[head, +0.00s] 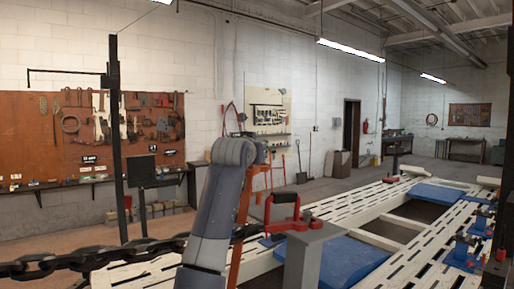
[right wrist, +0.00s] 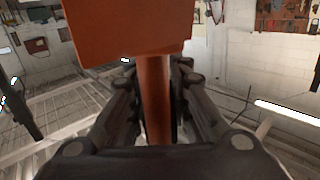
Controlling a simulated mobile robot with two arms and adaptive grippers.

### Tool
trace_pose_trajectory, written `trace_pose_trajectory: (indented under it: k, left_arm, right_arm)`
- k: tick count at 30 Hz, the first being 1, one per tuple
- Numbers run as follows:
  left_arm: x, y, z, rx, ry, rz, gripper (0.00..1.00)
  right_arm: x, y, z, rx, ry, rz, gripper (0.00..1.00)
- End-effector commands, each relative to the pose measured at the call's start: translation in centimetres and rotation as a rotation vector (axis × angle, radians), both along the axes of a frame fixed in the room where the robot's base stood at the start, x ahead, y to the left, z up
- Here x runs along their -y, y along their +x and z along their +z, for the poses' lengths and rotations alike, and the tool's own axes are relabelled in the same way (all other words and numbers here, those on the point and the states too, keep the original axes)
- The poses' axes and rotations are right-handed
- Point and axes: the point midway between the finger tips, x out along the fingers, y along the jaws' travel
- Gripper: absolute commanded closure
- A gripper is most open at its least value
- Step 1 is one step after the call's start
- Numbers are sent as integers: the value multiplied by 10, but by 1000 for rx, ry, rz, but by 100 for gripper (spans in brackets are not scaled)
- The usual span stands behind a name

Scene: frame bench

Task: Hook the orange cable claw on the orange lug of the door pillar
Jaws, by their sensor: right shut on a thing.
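In the right wrist view my right gripper (right wrist: 157,80) is shut around an orange bar (right wrist: 155,105) with a broad orange block (right wrist: 125,28) at its far end; I take this to be the orange cable claw. In the head view a grey arm link of mine stands in the middle and hides the gripper and most of what is behind it. An orange upright strip (head: 236,258) shows along the link's right side. I cannot make out the lug or whether the claw touches it. My left gripper is not in view.
A heavy dark chain (head: 85,258) runs from the left edge to behind my arm. Just right of the arm, a red handle-like piece (head: 287,212) sits at a grey post (head: 303,255). The pale slotted frame bench (head: 345,208) with blue pads (head: 432,195) extends right.

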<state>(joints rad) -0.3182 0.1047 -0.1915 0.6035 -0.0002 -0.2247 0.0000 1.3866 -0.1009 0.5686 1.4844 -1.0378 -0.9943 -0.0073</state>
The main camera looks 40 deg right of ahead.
Motion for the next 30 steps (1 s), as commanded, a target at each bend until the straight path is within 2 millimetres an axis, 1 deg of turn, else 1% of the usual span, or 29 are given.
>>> trace_pose_trajectory:
  k: [2,4,9,12,16,21,25,30]
  left_arm:
    - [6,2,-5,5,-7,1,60]
    - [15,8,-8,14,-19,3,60]
    - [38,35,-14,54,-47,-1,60]
    - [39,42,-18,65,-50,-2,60]
    - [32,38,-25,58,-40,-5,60]
    - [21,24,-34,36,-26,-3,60]
    - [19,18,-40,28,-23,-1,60]
    - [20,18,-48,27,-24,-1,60]
  right_arm:
    - [0,-1,-4,4,-4,-1,100]
    - [-1,-1,-9,4,-4,-1,100]
    - [-2,-1,-22,5,-4,0,100]
    - [-3,0,-29,5,-4,0,100]
    - [-4,0,-40,5,-3,1,100]
    - [-4,0,-52,5,-4,0,100]
    - [-5,0,-61,5,-4,0,100]
    - [-6,0,-74,4,-4,0,100]
